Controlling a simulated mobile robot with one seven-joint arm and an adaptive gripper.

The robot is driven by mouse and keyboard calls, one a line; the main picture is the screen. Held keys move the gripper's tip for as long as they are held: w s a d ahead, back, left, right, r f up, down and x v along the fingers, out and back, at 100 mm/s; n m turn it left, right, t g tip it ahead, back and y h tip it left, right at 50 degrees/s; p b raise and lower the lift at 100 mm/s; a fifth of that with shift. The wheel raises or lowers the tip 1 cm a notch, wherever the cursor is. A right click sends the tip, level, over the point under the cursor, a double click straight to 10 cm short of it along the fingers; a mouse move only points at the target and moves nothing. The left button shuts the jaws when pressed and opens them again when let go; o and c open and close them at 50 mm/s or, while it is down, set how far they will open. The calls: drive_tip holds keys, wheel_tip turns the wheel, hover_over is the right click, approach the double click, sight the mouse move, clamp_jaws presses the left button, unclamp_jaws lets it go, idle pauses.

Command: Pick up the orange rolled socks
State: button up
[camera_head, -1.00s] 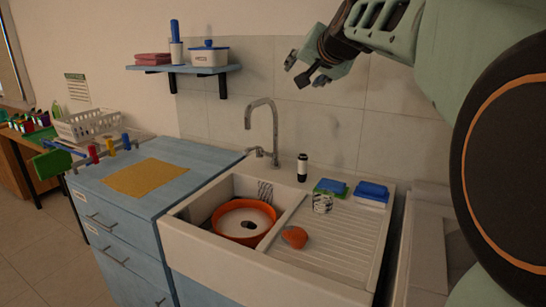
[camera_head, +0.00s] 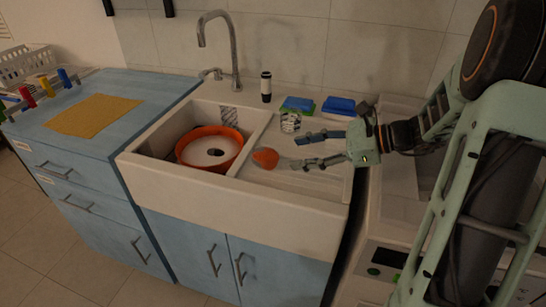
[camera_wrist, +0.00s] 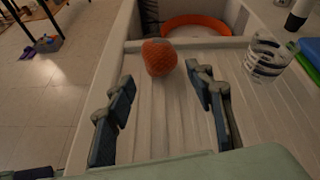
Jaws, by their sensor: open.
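The orange rolled socks (camera_head: 265,158) lie on the ribbed drainboard beside the sink basin, near its left edge. In the wrist view the socks (camera_wrist: 159,57) are a rounded orange bundle, just beyond the fingertips and roughly in line with the gap. My gripper (camera_head: 297,150) is open and low over the drainboard, to the right of the socks and pointing left at them. In the wrist view my gripper (camera_wrist: 158,82) has nothing between its two dark fingers. The socks are apart from the fingers.
A striped glass (camera_head: 290,122) stands behind the gripper. Blue and green sponges (camera_head: 298,104) and a dark bottle (camera_head: 266,87) are at the back. An orange bowl (camera_head: 232,152) sits in the basin. The faucet (camera_head: 236,60) rises behind. Bare drainboard (camera_wrist: 165,120) lies between the fingers.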

sight(275, 152)
drive_tip(key=b+x, duration=0.1)
drive_tip(key=x, duration=0.9)
drive_tip(key=shift+a+f+b, duration=0.1)
drive_tip(key=shift+a+b, duration=0.25)
drive_tip(key=shift+b, duration=0.05)
drive_tip(key=c, duration=0.8)
drive_tip(key=shift+c, duration=0.2)
drive_tip(key=shift+r, duration=0.75)
drive_tip(key=s+a+r+p, duration=0.3)
drive_tip(key=s+r, duration=0.8)
drive_tip(key=s, duration=0.2)
drive_tip(key=shift+s+a+r, duration=0.25)
drive_tip(key=shift+a+r, duration=0.05)
